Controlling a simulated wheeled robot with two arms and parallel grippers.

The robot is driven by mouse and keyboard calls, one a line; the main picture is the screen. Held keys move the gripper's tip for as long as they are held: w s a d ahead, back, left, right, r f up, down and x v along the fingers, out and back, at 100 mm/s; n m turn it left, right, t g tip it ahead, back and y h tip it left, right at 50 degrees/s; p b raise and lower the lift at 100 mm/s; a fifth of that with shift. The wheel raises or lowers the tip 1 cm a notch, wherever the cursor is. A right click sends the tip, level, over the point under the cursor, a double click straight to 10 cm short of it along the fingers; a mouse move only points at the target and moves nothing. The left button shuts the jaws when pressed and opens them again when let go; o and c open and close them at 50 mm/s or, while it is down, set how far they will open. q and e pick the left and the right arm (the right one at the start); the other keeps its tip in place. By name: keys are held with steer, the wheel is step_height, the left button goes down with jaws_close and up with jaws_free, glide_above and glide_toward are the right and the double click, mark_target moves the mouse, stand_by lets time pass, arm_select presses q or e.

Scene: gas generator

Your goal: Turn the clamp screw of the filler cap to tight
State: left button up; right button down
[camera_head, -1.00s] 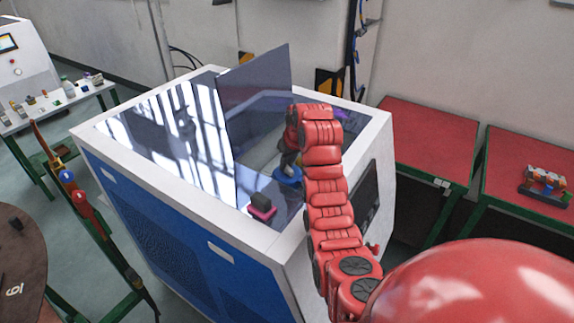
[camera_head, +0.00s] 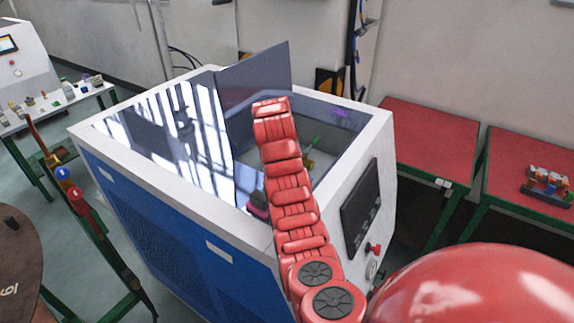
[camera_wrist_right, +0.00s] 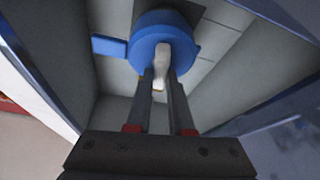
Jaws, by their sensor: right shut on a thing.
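In the right wrist view the round blue filler cap (camera_wrist_right: 148,33) has a blue tab on its left side and a pale clamp screw (camera_wrist_right: 161,62) standing out of its middle. My right gripper (camera_wrist_right: 161,78) is shut on the pale clamp screw, with one finger on each side of it. In the head view my red right arm reaches into the opening of the blue and white generator (camera_head: 215,250); the arm hides the cap, the screw and the gripper there. My left gripper is not in view.
A dark lid (camera_head: 262,75) stands raised at the opening. A black part with a pink base (camera_head: 257,206) sits near the arm. A green rod (camera_head: 312,144) shows inside the opening. Red-topped tables (camera_head: 430,135) stand at the right.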

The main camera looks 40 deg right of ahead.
steer(key=shift+m+g+b, duration=0.4)
steer(key=shift+m+b, duration=0.65)
steer(key=shift+m, duration=0.15)
steer(key=c, duration=0.8)
jaws_free()
steer(key=shift+r, duration=0.1)
